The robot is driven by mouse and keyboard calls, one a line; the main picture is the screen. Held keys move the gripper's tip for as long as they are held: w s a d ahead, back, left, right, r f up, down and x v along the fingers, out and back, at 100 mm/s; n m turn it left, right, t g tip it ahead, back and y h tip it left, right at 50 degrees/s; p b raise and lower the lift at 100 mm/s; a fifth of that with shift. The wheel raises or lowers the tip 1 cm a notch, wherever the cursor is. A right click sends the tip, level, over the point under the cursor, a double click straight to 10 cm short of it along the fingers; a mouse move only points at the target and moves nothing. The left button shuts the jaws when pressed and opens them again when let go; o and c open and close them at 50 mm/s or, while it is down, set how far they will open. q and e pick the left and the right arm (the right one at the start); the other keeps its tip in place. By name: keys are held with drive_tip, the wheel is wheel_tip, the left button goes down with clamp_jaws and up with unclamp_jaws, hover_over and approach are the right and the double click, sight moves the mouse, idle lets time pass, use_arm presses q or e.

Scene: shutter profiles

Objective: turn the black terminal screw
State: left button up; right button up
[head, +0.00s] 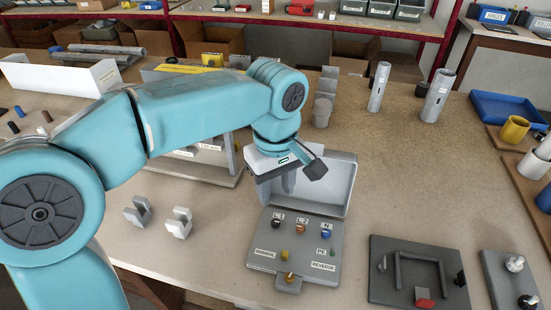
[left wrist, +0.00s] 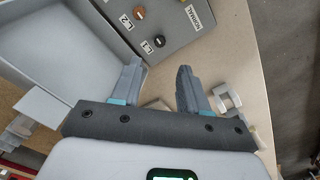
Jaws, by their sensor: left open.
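The black terminal screw (head: 276,223) stands on the grey terminal panel (head: 262,254), beside the L1 label at its upper left. It also shows in the left wrist view (left wrist: 159,41), ahead of the fingers. An orange-brown screw (head: 300,229) by L2 and a blue screw (head: 326,233) by N stand in the same row. My left gripper (head: 276,185) is open and empty, above the box's upper-left part, behind the black screw and apart from it. Its two fingers (left wrist: 160,76) show spread in the left wrist view. My right gripper is not in view.
The box's raised grey lid (head: 338,185) stands close to the left gripper. Two grey clips (head: 179,222) lie on the table to the left. A dark fixture plate (head: 385,290) lies to the right. The table beyond the lid at right is mostly clear.

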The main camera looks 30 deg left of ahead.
use_arm(q)
wheel_tip(320, 180, up, 7)
drive_tip(key=p, duration=0.1)
drive_tip(key=shift+f, duration=0.15)
idle(0.5)
